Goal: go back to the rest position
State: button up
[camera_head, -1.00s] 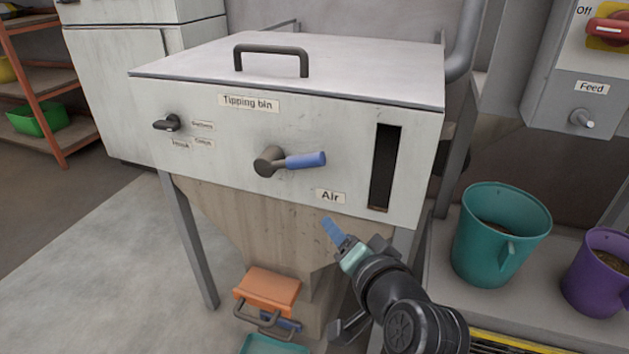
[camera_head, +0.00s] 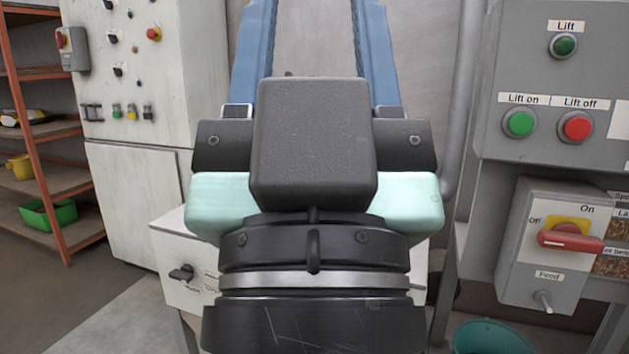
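My gripper (camera_head: 315,35) is raised close in front of the camera, in the middle of the picture, pointing up. Its two blue fingers stand wide apart, with only grey wall showing between them, so it is open and empty. The fingertips reach the top edge of the picture. Its black and pale green body hides most of the white tipping bin (camera_head: 175,250), of which the left front with a black knob (camera_head: 182,272) shows.
On the right are a grey panel with lift buttons (camera_head: 545,110) and a feed switch box (camera_head: 545,250). A white control cabinet (camera_head: 130,140) and an orange-framed shelf (camera_head: 45,150) stand left. Floor at lower left is clear.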

notch_tip(320, 180, up, 28)
jog(key=p, duration=2.5)
jog(key=shift+f, duration=0.2)
jog(key=shift+a, duration=0.15)
